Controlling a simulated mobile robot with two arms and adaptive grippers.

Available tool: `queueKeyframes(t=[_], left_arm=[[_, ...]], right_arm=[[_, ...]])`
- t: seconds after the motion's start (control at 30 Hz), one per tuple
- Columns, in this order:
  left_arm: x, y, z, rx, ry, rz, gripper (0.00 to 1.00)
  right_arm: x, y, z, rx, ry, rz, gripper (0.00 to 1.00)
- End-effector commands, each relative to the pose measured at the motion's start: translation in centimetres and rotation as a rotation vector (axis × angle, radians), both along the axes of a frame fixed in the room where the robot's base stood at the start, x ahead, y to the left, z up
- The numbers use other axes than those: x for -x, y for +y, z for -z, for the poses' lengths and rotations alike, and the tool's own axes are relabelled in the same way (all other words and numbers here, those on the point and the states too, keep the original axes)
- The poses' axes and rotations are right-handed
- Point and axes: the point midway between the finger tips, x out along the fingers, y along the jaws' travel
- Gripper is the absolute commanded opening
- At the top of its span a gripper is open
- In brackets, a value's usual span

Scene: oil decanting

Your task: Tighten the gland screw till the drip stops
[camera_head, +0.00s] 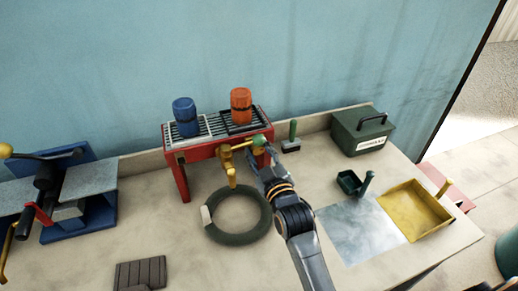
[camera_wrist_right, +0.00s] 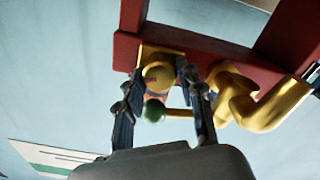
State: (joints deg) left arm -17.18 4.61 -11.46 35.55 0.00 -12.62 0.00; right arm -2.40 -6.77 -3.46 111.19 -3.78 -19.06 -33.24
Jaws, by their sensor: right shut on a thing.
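A brass tap (camera_head: 238,148) sits on the front of a red rack (camera_head: 192,157), its spout (camera_head: 231,178) pointing down. The tap also shows in the right wrist view (camera_wrist_right: 262,105). My right gripper (camera_head: 264,160) is at the tap's right end, beside a green ball (camera_head: 258,141). In the right wrist view its fingers (camera_wrist_right: 162,76) close around a round brass part (camera_wrist_right: 158,72), apparently the gland screw. The green ball (camera_wrist_right: 154,110) on a short brass rod is between the fingers, nearer the palm. I cannot make out any drip. My left gripper is not in view.
Blue (camera_head: 185,117) and orange (camera_head: 241,106) containers stand on the rack. A dark ring (camera_head: 236,240) lies below the spout. A green box (camera_head: 361,132), small green scoop (camera_head: 350,183) and yellow tray (camera_head: 411,213) are right. A blue machine (camera_head: 68,210) stands left.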

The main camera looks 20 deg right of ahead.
Motion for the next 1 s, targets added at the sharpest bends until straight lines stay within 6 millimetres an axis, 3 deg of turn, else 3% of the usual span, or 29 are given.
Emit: queueKeyframes(t=[0.4, 1.0], left_arm=[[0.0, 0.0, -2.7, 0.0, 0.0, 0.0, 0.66], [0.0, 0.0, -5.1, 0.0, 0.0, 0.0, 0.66]], right_arm=[[0.0, -0.1, -0.3, -0.394, 0.015, 0.001, 0.05], [0.0, -0.2, -0.2, -0.926, 0.032, 0.001, 0.05]])
